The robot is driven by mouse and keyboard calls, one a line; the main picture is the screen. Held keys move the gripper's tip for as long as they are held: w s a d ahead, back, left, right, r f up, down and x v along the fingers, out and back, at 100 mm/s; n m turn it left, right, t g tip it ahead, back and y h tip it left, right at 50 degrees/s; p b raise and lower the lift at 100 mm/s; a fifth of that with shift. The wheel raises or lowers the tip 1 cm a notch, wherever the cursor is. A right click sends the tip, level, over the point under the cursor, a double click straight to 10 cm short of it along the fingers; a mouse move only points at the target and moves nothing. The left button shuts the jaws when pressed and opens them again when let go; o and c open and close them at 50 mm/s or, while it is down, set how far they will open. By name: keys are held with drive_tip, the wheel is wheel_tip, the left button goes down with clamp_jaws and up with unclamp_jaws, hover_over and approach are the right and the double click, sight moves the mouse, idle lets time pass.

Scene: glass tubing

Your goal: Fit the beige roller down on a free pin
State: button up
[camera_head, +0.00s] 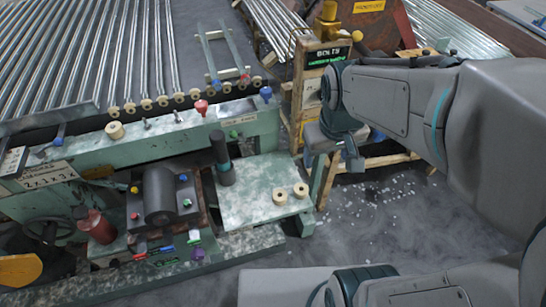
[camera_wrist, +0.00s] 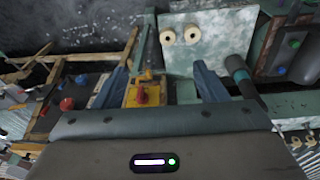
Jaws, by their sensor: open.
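Two beige rollers stand side by side on the speckled green plate, the left one (camera_head: 280,197) and the right one (camera_head: 300,190); both also show in the wrist view (camera_wrist: 168,36) (camera_wrist: 193,34). Another beige roller (camera_head: 115,130) sits on the green rail (camera_head: 80,150) at its left part. Two short dark pins, one (camera_head: 146,123) and another (camera_head: 177,117), stand bare on the rail to its right. My gripper (camera_head: 352,157) is right of the plate, apart from the rollers. In the wrist view its blue fingers (camera_wrist: 158,86) are spread with nothing held.
A red knob (camera_head: 201,107) and a blue knob (camera_head: 266,93) stand on the rail. A dark upright handle (camera_head: 222,160) rises beside the plate. A machine block with coloured buttons (camera_head: 160,195) is left of it. A wooden post with a BOLTS sign (camera_head: 326,55) stands behind my gripper.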

drive_tip(key=w+a+f+n+g+b, duration=0.1)
drive_tip(key=w+a+f+n+b, duration=0.15)
drive_tip(key=w+a+f, duration=0.35)
drive_tip(key=w+a+f+n+g+b, duration=0.1)
drive_tip(key=w+a+f+n, duration=0.2)
drive_tip(key=f, duration=0.6)
drive_tip(key=b, duration=0.1)
hover_over(279, 193)
drive_tip(key=f, duration=0.7)
drive_tip(key=shift+s+a+f, duration=0.3)
drive_tip(key=shift+a, duration=0.1)
drive_tip(key=shift+w+d+f, duration=0.1)
drive_tip(key=shift+d+f, duration=0.05)
drive_tip(key=shift+f, duration=1.35)
drive_tip(key=shift+d+f, duration=0.15)
drive_tip(key=shift+f, duration=1.3)
drive_tip(key=c, duration=1.1)
